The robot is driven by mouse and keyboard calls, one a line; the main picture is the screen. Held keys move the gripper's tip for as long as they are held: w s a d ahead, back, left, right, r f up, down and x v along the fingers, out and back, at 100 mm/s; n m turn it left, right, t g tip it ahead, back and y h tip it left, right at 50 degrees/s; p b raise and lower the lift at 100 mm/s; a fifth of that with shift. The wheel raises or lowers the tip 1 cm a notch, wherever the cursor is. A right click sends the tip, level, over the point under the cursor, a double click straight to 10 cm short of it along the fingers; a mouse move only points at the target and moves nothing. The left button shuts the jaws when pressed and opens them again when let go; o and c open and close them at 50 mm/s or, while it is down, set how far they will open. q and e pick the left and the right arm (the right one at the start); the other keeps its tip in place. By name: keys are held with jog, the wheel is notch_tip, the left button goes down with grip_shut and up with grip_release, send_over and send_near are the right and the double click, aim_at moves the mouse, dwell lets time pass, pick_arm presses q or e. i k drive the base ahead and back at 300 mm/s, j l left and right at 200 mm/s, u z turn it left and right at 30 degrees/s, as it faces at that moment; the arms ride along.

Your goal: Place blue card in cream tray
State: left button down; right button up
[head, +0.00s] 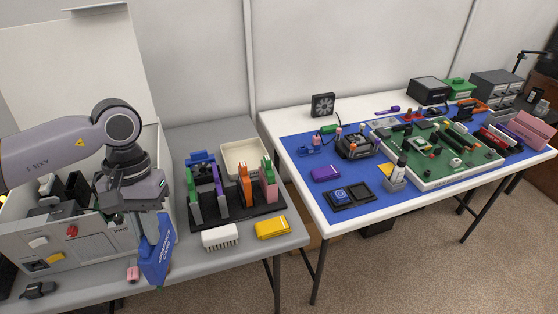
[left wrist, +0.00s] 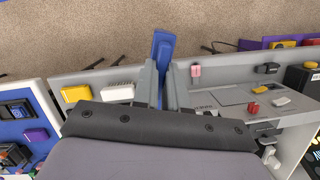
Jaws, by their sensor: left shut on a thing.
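The blue card (head: 157,254) hangs upright in my left gripper (head: 150,222), near the front edge of the grey table. The gripper is shut on its upper part. In the left wrist view, the blue card (left wrist: 162,48) sticks out from between the two fingers of the left gripper (left wrist: 163,82). The cream tray (head: 232,173) lies on the grey table, behind the black card rack and to the right of my gripper. Its visible inside looks empty; the rack's cards hide part of its front. My right gripper is not in view.
The black rack (head: 240,212) holds upright green, purple, orange and pink cards between my gripper and the cream tray. A white brush-like block (head: 220,237) and a yellow block (head: 272,228) lie in front. An open grey case (head: 95,240) stands left, near my arm.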

aim_at(246, 158)
jog(key=i+l+z, duration=0.15)
jog(key=z, duration=0.2)
jog(key=i+z, duration=0.35)
jog(key=k+l, duration=0.05)
jog(key=k, duration=0.05)
